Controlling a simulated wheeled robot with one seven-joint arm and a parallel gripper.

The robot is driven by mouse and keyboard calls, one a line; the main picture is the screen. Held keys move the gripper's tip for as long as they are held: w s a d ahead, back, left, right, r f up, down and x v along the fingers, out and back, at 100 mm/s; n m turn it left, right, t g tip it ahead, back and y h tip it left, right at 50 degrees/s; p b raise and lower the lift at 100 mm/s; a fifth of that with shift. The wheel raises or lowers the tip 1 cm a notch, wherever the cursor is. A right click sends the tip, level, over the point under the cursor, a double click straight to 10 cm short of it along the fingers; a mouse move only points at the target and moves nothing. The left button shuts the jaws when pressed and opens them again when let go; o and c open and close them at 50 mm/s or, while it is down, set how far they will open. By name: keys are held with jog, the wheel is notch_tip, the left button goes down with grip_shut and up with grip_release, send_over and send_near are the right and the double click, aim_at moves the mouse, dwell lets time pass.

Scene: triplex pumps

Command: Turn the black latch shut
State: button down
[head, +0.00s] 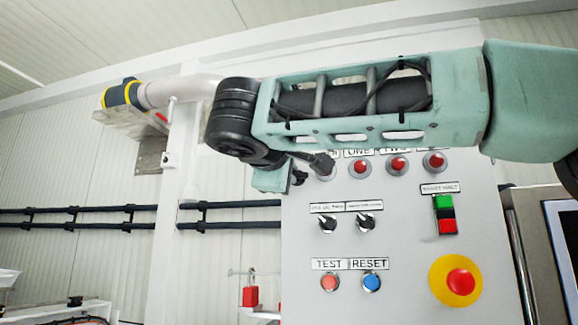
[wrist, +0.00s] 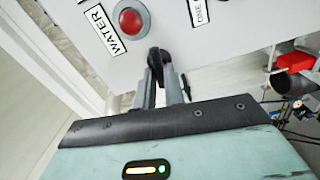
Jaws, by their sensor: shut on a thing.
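In the wrist view, the black latch (wrist: 157,54) shows as a small dark piece at the edge of the white panel. The two grey fingers of my gripper (wrist: 161,75) close around it from below. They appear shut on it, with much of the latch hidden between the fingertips. In the head view, my gripper (head: 297,178) is mostly hidden behind my arm, near the panel's upper left edge. I cannot make out the latch or its angle clearly there.
The white control panel (head: 300,270) carries a row of red lights (head: 397,164), two black rotary knobs (head: 327,223), a test button (head: 330,283), a blue reset button (head: 372,283) and a red emergency button (head: 460,281). Dark rails (head: 90,216) run along the wall at left.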

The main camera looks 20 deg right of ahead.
jog(key=shift+n, duration=0.8)
jog(key=shift+f+p, duration=0.1)
jog(key=shift+p, duration=0.2)
jog(key=c, duration=1.5)
grip_release()
jog(key=v, duration=1.7)
jog(key=shift+s+a+b, duration=0.1)
jog(key=shift+a+b, duration=0.05)
jog(key=shift+b, duration=0.15)
